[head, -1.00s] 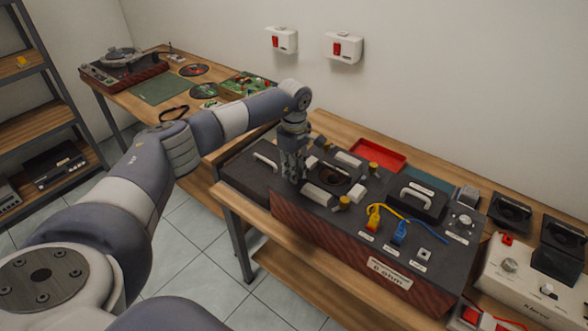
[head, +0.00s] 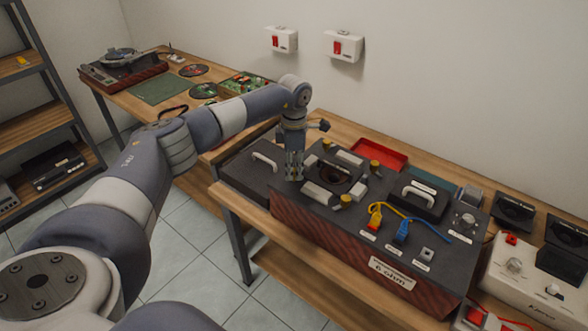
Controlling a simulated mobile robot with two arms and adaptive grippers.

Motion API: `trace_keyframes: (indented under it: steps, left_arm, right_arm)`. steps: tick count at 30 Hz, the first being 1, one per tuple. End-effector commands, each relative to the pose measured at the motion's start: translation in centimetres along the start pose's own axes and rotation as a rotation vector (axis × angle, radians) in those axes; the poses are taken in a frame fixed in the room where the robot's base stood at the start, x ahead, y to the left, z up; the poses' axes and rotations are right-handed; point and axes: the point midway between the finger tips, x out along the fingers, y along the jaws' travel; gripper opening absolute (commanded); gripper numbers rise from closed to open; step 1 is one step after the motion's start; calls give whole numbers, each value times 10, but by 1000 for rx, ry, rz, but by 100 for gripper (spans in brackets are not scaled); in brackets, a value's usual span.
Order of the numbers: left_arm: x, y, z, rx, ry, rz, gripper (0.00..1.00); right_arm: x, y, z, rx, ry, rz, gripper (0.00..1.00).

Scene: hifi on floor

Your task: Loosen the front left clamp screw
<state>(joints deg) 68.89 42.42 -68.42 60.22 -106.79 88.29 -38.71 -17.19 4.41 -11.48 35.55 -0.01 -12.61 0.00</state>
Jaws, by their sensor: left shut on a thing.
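The dark test box (head: 300,212) with a red-brown front stands on the wooden bench. A round opening (head: 335,179) in its top is ringed by pale clamp blocks (head: 320,193). Clamp screws with yellow knobs show at the front right (head: 346,200) and back right (head: 375,165). My left gripper (head: 294,178) points straight down at the left corner of this clamp ring. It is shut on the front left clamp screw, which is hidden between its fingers. My right gripper is not in view.
A black handled case (head: 262,165) is close on the left.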

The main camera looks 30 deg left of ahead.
Motion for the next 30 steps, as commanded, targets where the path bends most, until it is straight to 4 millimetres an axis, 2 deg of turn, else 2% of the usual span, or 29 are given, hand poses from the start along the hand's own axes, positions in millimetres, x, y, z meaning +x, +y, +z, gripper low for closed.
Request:
trace_keyframes:
  steps: [30]
  left_arm:
    - [-2, 1, 0, -946, -3, 2, 0]
  right_arm:
    - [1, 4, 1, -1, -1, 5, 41]
